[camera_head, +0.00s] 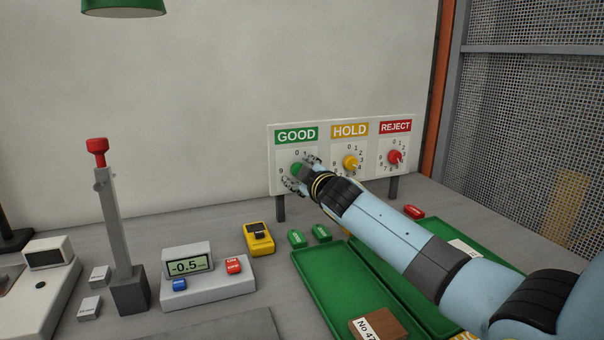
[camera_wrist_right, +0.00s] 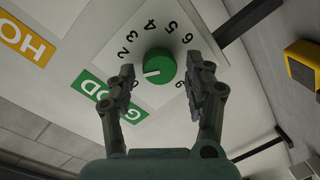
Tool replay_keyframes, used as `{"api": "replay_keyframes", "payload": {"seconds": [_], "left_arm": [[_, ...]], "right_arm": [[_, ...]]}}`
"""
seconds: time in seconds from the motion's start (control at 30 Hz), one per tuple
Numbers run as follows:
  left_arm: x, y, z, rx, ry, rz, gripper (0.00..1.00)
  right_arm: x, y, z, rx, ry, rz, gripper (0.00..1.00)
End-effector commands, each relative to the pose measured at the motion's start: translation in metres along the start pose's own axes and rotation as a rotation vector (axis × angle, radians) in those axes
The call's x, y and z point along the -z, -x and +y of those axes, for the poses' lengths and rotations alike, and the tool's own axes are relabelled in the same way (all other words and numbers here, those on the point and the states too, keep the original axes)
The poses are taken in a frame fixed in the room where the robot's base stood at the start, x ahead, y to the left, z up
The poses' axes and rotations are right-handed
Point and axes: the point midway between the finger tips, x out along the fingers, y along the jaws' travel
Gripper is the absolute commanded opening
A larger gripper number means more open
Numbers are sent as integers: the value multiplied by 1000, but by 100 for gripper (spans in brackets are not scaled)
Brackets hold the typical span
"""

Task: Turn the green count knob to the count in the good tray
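The green knob (camera_head: 296,168) sits under the green GOOD label (camera_head: 296,135) on a white upright panel (camera_head: 323,178). My right gripper (camera_head: 300,171) reaches it from the lower right. In the right wrist view, the green knob (camera_wrist_right: 160,65) lies between the two fingertips of the gripper (camera_wrist_right: 164,70), with a gap on each side. The fingers are open. The knob's white pointer mark aims lower left, towards the low end of its scale; a finger partly hides the nearby numbers. A green tray (camera_head: 318,280) holds a brown block (camera_head: 385,323) marked "No 47", cut off below. My left gripper is out of view.
A yellow knob (camera_head: 350,162) and a red knob (camera_head: 394,157) share the panel. More green tray surface lies under my right arm, partly hidden. A gauge reading -0.5 (camera_head: 188,266), a yellow device (camera_head: 258,239) and a red-topped post (camera_head: 118,225) stand left.

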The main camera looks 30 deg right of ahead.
Motion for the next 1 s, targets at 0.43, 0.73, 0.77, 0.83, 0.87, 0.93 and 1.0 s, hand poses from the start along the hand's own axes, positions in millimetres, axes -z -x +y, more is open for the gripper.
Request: {"api": "replay_keyframes", "payload": {"seconds": [0.43,0.73,0.77,0.83,0.87,0.93,1.0], "left_arm": [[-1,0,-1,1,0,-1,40],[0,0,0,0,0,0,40],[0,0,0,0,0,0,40],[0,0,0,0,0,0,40],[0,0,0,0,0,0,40],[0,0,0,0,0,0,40],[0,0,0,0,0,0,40]], "right_arm": [[-2,15,-1,1,1,-1,57],[-1,80,-2,2,2,-1,57],[-1,86,-1,2,2,0,57],[-1,98,-1,2,2,-1,57],[-1,102,-1,2,2,0,57],[0,111,-1,2,1,0,57],[0,116,-1,1,0,0,57]]}}
